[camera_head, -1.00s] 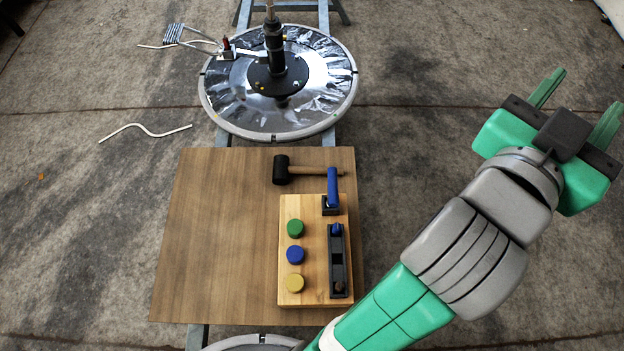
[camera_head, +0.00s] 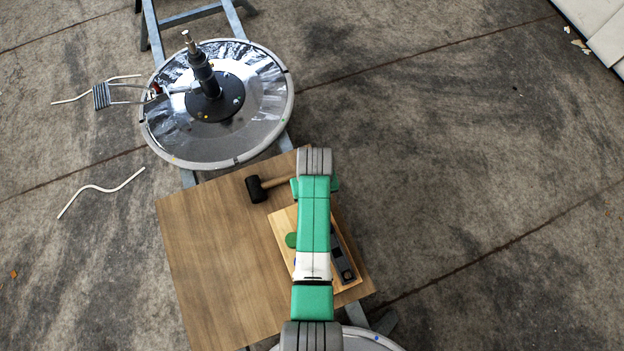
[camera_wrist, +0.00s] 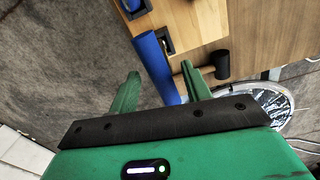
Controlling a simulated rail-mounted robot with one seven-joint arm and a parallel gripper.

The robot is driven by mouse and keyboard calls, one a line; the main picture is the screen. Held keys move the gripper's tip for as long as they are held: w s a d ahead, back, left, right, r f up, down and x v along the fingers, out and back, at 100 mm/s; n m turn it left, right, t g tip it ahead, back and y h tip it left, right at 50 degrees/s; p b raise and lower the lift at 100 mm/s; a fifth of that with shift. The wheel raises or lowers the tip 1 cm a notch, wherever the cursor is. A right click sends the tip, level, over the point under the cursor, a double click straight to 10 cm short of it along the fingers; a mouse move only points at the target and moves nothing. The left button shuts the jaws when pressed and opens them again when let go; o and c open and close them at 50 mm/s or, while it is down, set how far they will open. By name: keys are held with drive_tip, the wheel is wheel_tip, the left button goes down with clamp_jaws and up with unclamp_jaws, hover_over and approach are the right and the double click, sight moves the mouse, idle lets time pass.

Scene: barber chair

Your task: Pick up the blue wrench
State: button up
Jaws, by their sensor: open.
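The blue wrench (camera_wrist: 153,62) shows in the wrist view as a thick blue handle. Its upper end is by a black holder (camera_wrist: 165,40) at the edge of the light wooden block (camera_wrist: 198,20). My gripper (camera_wrist: 161,74) is open, with one green finger on each side of the handle in the picture. I cannot tell whether either finger touches it or how far apart they are in depth. The handle's lower end passes out of sight behind the gripper's dark bar. In the head view my arm hides the wrench.
A black-headed mallet (camera_head: 257,189) lies close to the gripper, and shows near the right finger in the wrist view (camera_wrist: 220,64). The left of the wooden table (camera_head: 215,260) is clear.

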wheel_tip(320, 180, down, 5)
drive_tip(key=b, duration=0.3)
drive_tip(key=shift+a+f, duration=0.1)
drive_tip(key=shift+c, duration=0.2)
clamp_jaws()
